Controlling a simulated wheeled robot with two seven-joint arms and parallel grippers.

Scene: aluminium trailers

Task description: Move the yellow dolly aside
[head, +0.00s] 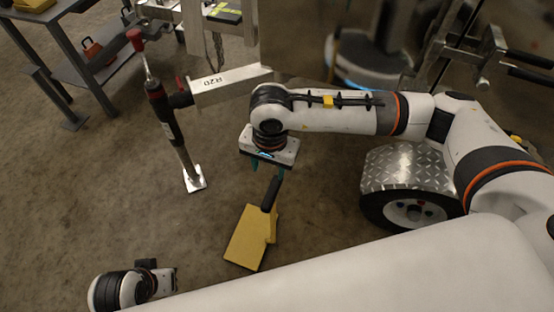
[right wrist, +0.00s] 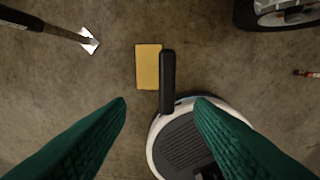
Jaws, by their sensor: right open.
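The yellow dolly (head: 246,240) is a flat yellow block with a black handle (head: 270,193), on the concrete floor in the middle of the head view. In the right wrist view the yellow part (right wrist: 148,66) lies left of the upright black handle (right wrist: 167,80). My right gripper (head: 267,172) is open and empty, pointing down just above the handle's end. In the wrist view its green fingers (right wrist: 160,103) stand apart on either side of the handle's line; I see no contact. My left gripper (head: 166,279) is partly visible at the lower left; its fingers are hidden.
A trailer jack leg with a foot plate (head: 194,179) stands left of the dolly, by the drawbar marked R20 (head: 228,84). A trailer wheel (head: 410,211) under a chequer-plate fender (head: 404,167) is on the right. A metal workbench (head: 65,48) is at upper left.

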